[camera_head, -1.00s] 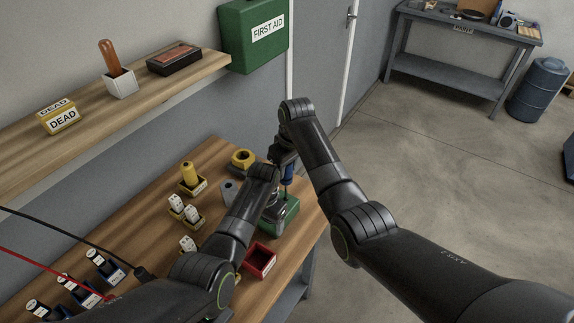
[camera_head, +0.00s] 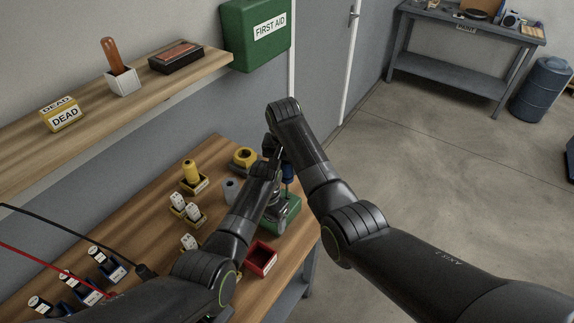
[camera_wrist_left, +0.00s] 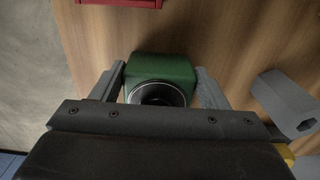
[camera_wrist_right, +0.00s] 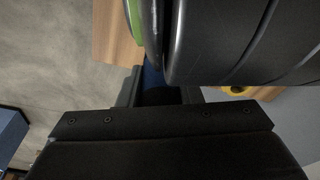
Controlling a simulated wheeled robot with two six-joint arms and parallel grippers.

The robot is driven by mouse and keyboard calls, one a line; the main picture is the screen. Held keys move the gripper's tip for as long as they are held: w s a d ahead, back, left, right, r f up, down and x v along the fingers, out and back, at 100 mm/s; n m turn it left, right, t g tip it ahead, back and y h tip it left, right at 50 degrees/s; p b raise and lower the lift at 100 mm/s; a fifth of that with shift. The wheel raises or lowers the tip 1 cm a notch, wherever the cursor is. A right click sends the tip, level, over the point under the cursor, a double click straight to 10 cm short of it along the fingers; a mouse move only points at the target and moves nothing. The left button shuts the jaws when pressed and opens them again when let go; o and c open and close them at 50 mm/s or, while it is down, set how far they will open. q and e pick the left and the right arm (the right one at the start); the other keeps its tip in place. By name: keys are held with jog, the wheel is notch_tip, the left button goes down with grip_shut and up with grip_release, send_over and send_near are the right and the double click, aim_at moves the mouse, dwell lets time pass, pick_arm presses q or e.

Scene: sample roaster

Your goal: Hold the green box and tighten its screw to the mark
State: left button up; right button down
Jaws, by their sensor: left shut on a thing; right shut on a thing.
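The green box (camera_head: 292,210) stands on the wooden bench near its right edge, partly hidden behind my left arm. My left gripper (camera_head: 277,212) is shut on it. In the left wrist view the fingers (camera_wrist_left: 158,85) lie on both sides of the green box (camera_wrist_left: 165,67), and a dark round part with a pale rim shows at its near face. My right gripper (camera_head: 284,158) is above the box, shut on a blue-handled tool (camera_head: 288,173) that points down to it. The blue handle (camera_wrist_right: 152,78) also shows in the right wrist view. The screw and its mark are hidden.
A red tray (camera_head: 261,262) is in front of the box. A grey part (camera_head: 231,189), a yellow round part (camera_head: 244,157) and small holders stand to the left. My two arms are close together over the box. A shelf (camera_head: 180,83) runs along the wall.

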jog(key=m, duration=0.3)
jog(key=shift+w+a+m+h, duration=0.1)
jog(key=shift+m+h, duration=0.2)
jog(key=shift+m, duration=0.1)
jog(key=m, duration=0.3)
jog(key=shift+m+g, duration=0.3)
jog(key=m, duration=0.4)
jog(key=shift+w+m+g+h, duration=0.15)
jog(key=shift+m+g+h, duration=0.15)
jog(key=shift+h, duration=0.1)
jog(key=shift+a+m+g, duration=0.15)
jog(key=shift+m+g, duration=0.15)
jog(key=shift+m, duration=1.3)
jog(key=shift+a, duration=0.1)
jog(key=shift+n, duration=0.7)
